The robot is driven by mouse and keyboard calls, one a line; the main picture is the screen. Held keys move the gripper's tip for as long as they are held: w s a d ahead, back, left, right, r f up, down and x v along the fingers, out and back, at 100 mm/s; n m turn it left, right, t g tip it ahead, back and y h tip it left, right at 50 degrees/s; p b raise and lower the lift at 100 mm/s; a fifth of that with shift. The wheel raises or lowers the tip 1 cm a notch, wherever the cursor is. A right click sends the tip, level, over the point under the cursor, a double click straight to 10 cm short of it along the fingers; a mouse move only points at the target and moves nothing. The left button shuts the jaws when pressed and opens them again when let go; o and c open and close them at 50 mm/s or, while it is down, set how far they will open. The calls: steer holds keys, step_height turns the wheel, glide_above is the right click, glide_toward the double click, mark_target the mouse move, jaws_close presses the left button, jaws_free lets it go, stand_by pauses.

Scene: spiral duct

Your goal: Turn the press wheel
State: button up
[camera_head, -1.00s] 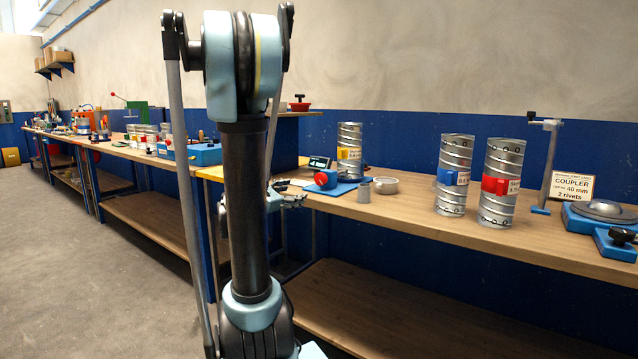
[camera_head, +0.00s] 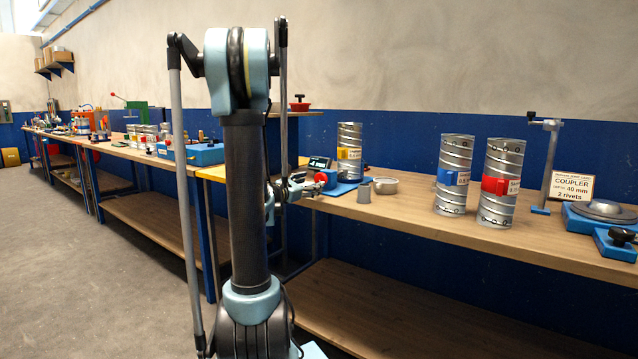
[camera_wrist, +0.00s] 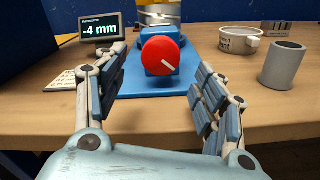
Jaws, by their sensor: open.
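The press wheel (camera_wrist: 160,56) is a red disc with a white mark pointing to the lower right. It sits on the front of a blue block on a blue base plate (camera_wrist: 205,68). In the head view the wheel (camera_head: 320,178) is small and close to my gripper (camera_head: 305,186). In the wrist view my gripper (camera_wrist: 160,92) is open and empty. Its two fingers stand left and right in front of the wheel, apart from it. A display (camera_wrist: 101,27) behind the left finger reads -4 mm.
A grey cup (camera_wrist: 283,65) and a round tin (camera_wrist: 236,40) stand right of the wheel. Several spiral ducts, one with a yellow tag (camera_head: 350,150), stand on the wooden bench (camera_head: 400,215).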

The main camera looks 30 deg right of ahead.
mark_target(319, 180)
steer(key=x, duration=0.7)
steer(key=c, duration=1.1)
